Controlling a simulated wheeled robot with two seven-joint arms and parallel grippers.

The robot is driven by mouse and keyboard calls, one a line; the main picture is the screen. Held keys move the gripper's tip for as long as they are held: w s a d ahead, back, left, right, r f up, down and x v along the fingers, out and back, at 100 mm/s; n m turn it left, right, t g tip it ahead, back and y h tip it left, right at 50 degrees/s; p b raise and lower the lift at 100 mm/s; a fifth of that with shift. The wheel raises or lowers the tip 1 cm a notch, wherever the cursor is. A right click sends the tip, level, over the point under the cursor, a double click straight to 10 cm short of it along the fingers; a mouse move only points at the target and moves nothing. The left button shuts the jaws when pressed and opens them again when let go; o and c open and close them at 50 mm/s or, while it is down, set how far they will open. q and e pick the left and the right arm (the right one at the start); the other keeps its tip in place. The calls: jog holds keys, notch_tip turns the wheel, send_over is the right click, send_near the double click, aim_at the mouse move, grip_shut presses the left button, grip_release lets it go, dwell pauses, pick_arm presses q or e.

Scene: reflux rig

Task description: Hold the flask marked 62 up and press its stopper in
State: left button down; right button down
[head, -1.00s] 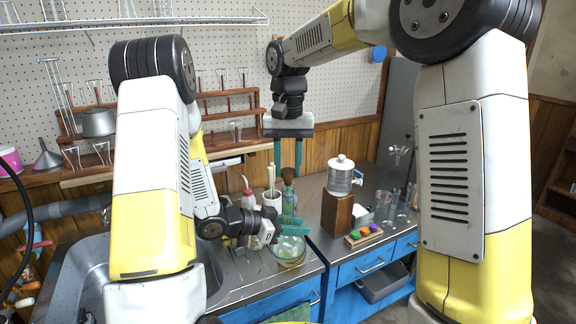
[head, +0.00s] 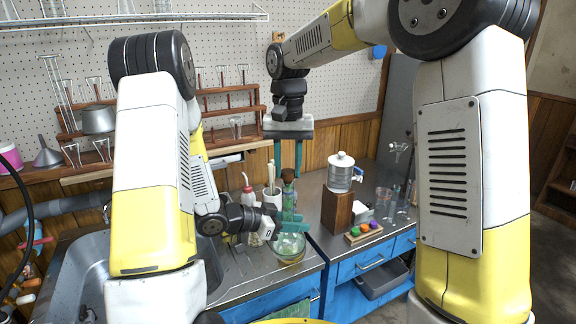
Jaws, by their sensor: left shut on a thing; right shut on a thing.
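My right gripper (head: 288,166) points straight down, its teal fingers shut around the brown stopper (head: 288,175). The neck of a greenish glass flask (head: 289,198) stands upright directly below the stopper. My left gripper (head: 287,220) comes in from the left and is shut on this flask below its neck, under my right gripper. The teal fingers hide part of the glass. The number 62 cannot be read, and how deep the stopper sits cannot be told. A round glass with greenish content (head: 290,246) shows just below; whether it is the flask's body or a separate bowl is unclear.
A wash bottle with a red top (head: 248,198) and a white cup (head: 271,197) stand close behind my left gripper. The sink (head: 65,285) is left.

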aim_at(288, 171)
dwell(0.4)
jog(key=c, duration=1)
grip_release()
jog(key=shift+o, duration=0.2)
notch_tip(288, 171, up, 12)
pick_arm(q)
jog(key=w+a, duration=0.4)
jog(key=a, duration=0.8)
